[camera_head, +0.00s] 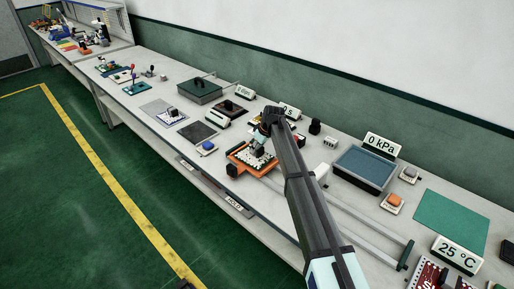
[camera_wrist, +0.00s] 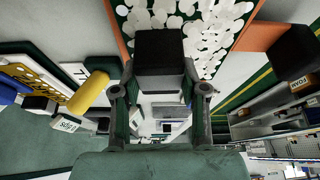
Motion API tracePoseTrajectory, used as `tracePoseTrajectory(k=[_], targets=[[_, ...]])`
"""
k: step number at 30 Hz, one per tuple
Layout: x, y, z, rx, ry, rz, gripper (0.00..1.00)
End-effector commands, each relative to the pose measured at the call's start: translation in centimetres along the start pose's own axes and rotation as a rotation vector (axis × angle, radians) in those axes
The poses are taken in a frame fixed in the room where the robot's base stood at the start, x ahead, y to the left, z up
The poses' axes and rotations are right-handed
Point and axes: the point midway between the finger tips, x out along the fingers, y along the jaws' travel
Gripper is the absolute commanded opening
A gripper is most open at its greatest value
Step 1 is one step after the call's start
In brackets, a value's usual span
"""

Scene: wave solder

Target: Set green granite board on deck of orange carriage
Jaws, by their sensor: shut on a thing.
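The green granite board (camera_wrist: 222,32), green with large white blotches, shows in the wrist view beyond a black block-shaped handle (camera_wrist: 165,48). My gripper (camera_wrist: 161,88) is shut on this handle, one finger on each side. The orange carriage (camera_wrist: 262,28) shows along both sides of the board. In the head view, my gripper (camera_head: 261,145) is over the orange carriage (camera_head: 234,170) near the front edge of the bench. The board lies within the carriage's outline there, partly hidden by my gripper. I cannot tell whether it touches the deck.
Rails (camera_head: 345,208) run right from the carriage along the bench. A blue-filled tank (camera_head: 362,168) stands behind them, with a "0 kPa" sign (camera_head: 383,145). A dark grey mat (camera_head: 197,131) and a blue button (camera_head: 207,146) lie left of the carriage.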

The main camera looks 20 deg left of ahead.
Motion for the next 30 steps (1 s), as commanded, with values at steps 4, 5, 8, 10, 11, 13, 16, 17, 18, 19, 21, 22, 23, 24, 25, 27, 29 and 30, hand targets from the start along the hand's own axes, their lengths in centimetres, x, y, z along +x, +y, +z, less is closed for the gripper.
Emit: tracePoseTrajectory(k=[4, 5, 8, 10, 11, 13, 16, 17, 18, 19, 21, 22, 23, 24, 25, 27, 29, 30], targets=[[0.18, 0.0, 0.07, 0.0, 0.0, 0.0, 0.0], [0.22, 0.0, 0.09, 0.0, 0.0, 0.0, 0.0], [0.35, 0.0, 0.14, 0.0, 0.0, 0.0, 0.0], [0.44, 0.0, 0.18, 0.0, 0.0, 0.0, 0.0], [0.48, 0.0, 0.19, 0.0, 0.0, 0.0, 0.0], [0.56, 0.0, 0.23, 0.0, 0.0, 0.0, 0.0], [0.69, 0.0, 0.28, 0.0, 0.0, 0.0, 0.0], [0.73, 0.0, 0.3, 0.0, 0.0, 0.0, 0.0], [0.78, 0.0, 0.32, 0.0, 0.0, 0.0, 0.0], [0.82, 0.0, 0.33, 0.0, 0.0, 0.0, 0.0], [0.9, 0.0, 0.37, 0.0, 0.0, 0.0, 0.0], [0.9, 0.0, 0.37, 0.0, 0.0, 0.0, 0.46], [0.87, 0.0, 0.35, 0.0, 0.0, 0.0, 0.57], [0.87, 0.0, 0.35, 0.0, 0.0, 0.0, 0.71], [0.87, 0.0, 0.35, 0.0, 0.0, 0.0, 0.72], [0.87, 0.0, 0.36, 0.0, 0.0, 0.0, 0.72], [0.87, 0.0, 0.36, 0.0, 0.0, 0.0, 0.72], [0.87, 0.0, 0.36, 0.0, 0.0, 0.0, 0.72]])
